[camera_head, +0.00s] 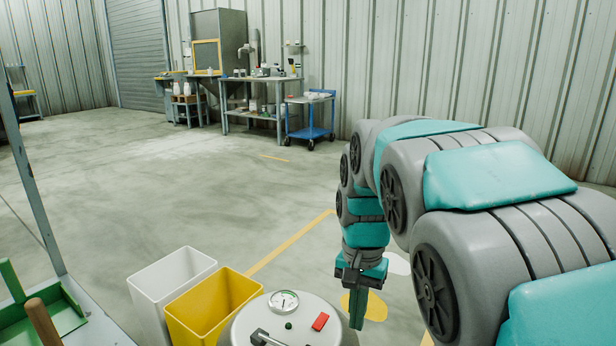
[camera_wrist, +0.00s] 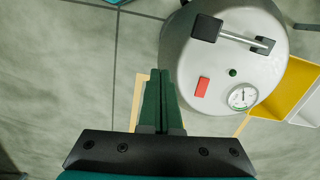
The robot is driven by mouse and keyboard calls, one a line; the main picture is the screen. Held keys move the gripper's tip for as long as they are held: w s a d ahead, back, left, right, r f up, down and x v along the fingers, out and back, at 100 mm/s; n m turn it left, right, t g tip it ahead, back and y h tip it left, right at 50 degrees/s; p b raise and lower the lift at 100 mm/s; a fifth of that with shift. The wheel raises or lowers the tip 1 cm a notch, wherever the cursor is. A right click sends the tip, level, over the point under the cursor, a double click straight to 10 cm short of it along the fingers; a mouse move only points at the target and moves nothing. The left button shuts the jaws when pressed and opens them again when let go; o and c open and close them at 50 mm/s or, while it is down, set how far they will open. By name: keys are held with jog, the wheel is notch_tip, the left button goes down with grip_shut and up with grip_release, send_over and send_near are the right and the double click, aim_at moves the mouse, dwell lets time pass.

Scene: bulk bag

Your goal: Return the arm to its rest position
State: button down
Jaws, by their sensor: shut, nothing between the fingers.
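My arm reaches in from the right side of the head view, grey with teal covers, and bends down at its far end. My gripper (camera_head: 358,308) points down at its end, beside the grey vessel (camera_head: 262,325) and to the right of it. In the wrist view my gripper (camera_wrist: 160,82) shows its two green fingers pressed together with nothing between them. The vessel's lid (camera_wrist: 225,65) lies just past the fingertips in that view, with a gauge, a red block and a metal handle on it. I cannot tell the exact gap between fingers and vessel.
A white bin (camera_head: 172,280) and a yellow bin (camera_head: 212,305) stand left of the vessel. A bench with a green dustpan (camera_head: 50,318) is at the left edge. A blue cart (camera_head: 310,115) and worktables stand by the far wall. The middle floor is clear.

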jog(key=s+d+f+n, duration=0.1)
jog(key=s+d+f, duration=0.1)
jog(key=s, duration=0.6)
jog(key=s+d+f+n, duration=0.2)
jog(key=s+f, duration=0.1)
jog(key=s, duration=0.5)
jog(key=s+d+f+n+g, duration=0.1)
jog(key=s+d+f+n, duration=0.1)
jog(key=s, duration=0.6)
jog(key=shift+s+f, duration=0.25)
jog(key=shift+s, duration=0.1)
jog(key=shift+d, duration=0.1)
